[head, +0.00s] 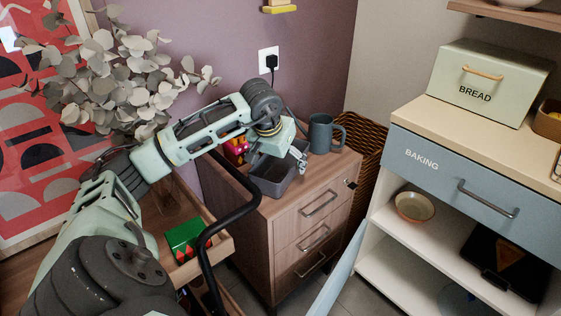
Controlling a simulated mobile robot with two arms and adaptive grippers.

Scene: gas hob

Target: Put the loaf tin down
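A dark grey loaf tin (270,182) is at the top of the wooden drawer cabinet, near its front left edge. I cannot tell whether it rests fully on the top or is held just above it. My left gripper (299,158) reaches in from the left, pointing down at the tin's right end, with its fingers at the rim. The gripper body hides part of the tin, and whether the fingers are closed on its wall is unclear. My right gripper is not in view.
A dark mug (322,134) stands on the cabinet top (325,172), right of the tin. A red and pink item (236,150) is behind my arm. A wicker basket (372,150) stands beyond the cabinet. A cart with a black handle (209,245) is in front, left.

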